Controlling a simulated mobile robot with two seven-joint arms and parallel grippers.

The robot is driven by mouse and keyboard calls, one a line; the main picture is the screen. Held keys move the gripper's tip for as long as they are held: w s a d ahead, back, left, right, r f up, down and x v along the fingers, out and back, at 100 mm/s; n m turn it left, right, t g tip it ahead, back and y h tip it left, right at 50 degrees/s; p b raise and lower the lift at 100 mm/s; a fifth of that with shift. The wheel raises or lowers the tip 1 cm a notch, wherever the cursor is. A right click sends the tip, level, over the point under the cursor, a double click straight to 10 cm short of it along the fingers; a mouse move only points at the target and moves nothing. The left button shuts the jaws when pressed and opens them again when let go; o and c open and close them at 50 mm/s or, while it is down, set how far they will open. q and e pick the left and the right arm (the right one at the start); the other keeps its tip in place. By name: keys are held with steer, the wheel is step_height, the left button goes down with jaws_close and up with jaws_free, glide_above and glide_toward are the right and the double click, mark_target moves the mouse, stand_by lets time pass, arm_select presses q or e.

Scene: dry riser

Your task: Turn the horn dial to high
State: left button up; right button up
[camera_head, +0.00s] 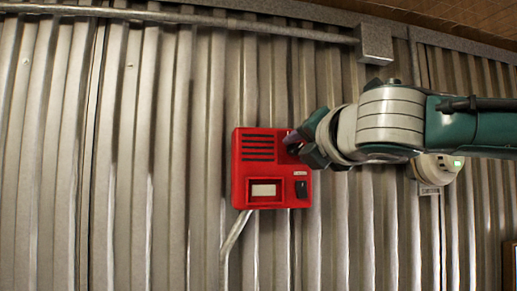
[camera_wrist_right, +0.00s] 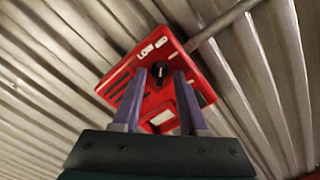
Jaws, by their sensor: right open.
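The red horn box (camera_head: 240,185) is fixed to a corrugated metal wall. It also fills the middle of the right wrist view (camera_wrist_right: 196,78). Its black dial (camera_wrist_right: 160,70) shows there with the white labels LOW and MID beside it; the dial's exact setting is too small to tell. My right gripper (camera_head: 293,145) reaches the box's upper right from the right and hides the dial in the head view. In the wrist view its two purple fingers (camera_wrist_right: 159,76) are open, one on each side of the dial; I cannot tell whether they touch it. My left gripper is not in view.
The box has dark slots (camera_head: 258,147), a white window (camera_head: 264,190) and a black switch (camera_head: 301,189). A conduit (camera_head: 235,232) runs down from it. A pale round device (camera_head: 437,168) is on the wall behind my right arm. A pipe (camera_head: 240,24) and grey junction box (camera_head: 374,43) run above.

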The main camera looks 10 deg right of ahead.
jaws_close()
stand_by(0.4)
steer(key=shift+f, duration=0.1)
steer(key=shift+m+b, duration=0.6)
steer(key=shift+m, duration=0.1)
steer(key=m+b, duration=0.2)
steer(key=m, duration=0.1)
steer(key=shift+f, duration=0.1)
steer(key=m+b, duration=0.1)
steer(key=m, duration=0.2)
steer(key=shift+m+b, duration=0.3)
steer(key=shift+b, duration=0.05)
steer(key=shift+r+m, duration=0.2)
steer(key=shift+m, duration=0.3)
